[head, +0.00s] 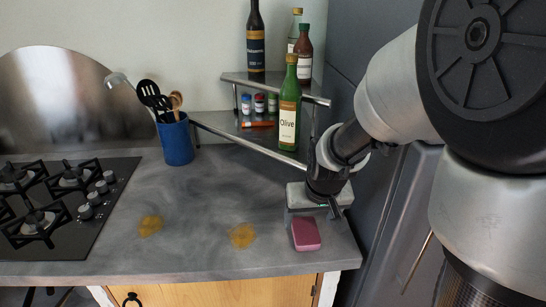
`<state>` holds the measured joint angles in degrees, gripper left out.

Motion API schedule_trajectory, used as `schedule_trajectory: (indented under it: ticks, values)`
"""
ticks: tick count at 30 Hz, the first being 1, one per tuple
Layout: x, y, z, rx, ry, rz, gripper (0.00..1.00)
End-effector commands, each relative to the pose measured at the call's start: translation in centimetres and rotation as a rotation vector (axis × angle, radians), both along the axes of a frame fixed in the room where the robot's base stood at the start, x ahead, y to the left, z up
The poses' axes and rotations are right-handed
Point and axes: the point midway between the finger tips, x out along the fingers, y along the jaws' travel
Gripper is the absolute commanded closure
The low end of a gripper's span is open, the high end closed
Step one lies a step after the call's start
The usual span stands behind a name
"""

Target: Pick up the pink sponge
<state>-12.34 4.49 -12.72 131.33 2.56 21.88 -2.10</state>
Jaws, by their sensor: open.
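The pink sponge (306,234) lies on the grey counter (195,225) near its right front corner. My gripper (318,215) is just above and behind the sponge, pointing down. It is open, with one finger showing at the right. The sponge's front and top show clearly, and its back edge is close to the gripper. I cannot tell whether a finger touches it.
Two yellowish stains (242,236) mark the counter left of the sponge. A blue utensil holder (176,142) stands at the back. A black gas hob (60,205) is at left.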

Motion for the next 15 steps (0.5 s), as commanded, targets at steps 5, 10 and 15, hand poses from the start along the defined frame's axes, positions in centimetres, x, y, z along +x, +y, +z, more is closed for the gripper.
schedule_trajectory:
  ticks: [5, 10, 15]
  values:
    - [0.5, 0.0, -1.3, 0.0, 0.0, 0.0, 0.27]
    - [0.9, -0.1, -3.4, -0.001, 0.003, -0.001, 0.27]
    - [1.8, -0.2, -5.6, -0.001, 0.0, -0.001, 0.27]
